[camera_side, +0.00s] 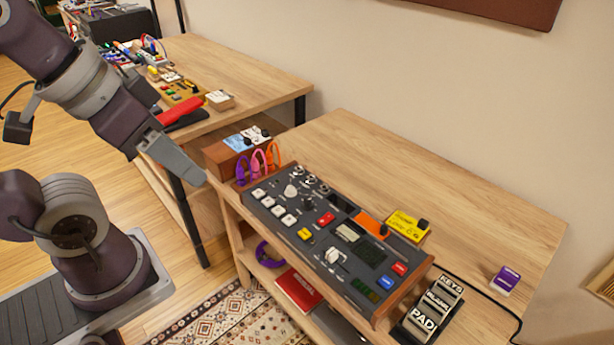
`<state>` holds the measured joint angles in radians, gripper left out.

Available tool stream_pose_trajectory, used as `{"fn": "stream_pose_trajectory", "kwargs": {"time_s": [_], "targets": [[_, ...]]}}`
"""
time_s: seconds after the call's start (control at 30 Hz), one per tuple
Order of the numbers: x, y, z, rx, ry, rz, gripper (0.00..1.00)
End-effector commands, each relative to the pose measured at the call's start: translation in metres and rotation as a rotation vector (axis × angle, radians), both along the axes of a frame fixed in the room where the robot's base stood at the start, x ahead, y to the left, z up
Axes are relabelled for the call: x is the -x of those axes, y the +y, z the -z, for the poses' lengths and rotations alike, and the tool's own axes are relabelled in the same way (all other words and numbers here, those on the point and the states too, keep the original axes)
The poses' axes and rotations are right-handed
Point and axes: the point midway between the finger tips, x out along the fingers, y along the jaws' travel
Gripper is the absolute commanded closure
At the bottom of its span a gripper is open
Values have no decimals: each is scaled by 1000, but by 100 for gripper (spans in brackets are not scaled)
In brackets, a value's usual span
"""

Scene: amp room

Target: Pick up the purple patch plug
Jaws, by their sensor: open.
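A purple looped patch cable (241,170), seemingly the one with the purple plug, stands beside a pink loop (258,162) and an orange loop (273,156). The three loops are at the far left end of the grey control console (320,225), in front of a wooden box (222,154). The plug end itself is too small to make out. My gripper (196,176) is open and seen edge-on, left of the purple loop and apart from it in the picture. Nothing shows between its fingers.
The console fills the front of the wooden table (470,205). A yellow pedal (409,226), a labelled block (430,310) and a purple box (505,280) stand around it. A purple coil (269,254) and red book (298,291) lie below. The table's back is clear.

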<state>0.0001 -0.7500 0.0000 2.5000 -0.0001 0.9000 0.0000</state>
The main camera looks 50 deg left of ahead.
Motion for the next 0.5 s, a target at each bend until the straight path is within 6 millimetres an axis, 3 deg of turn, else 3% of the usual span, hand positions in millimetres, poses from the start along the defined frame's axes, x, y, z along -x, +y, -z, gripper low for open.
{"fn": "stream_pose_trajectory", "kwargs": {"time_s": [0.27, 0.33, 0.43, 0.5], "targets": [[0, 0, 0, -2, 0, 1, 54], [-9, 3, -3, -23, 13, 22, 54], [-50, 19, -13, -120, 71, 137, 54], [-96, 42, -14, -210, 136, 273, 54]]}}
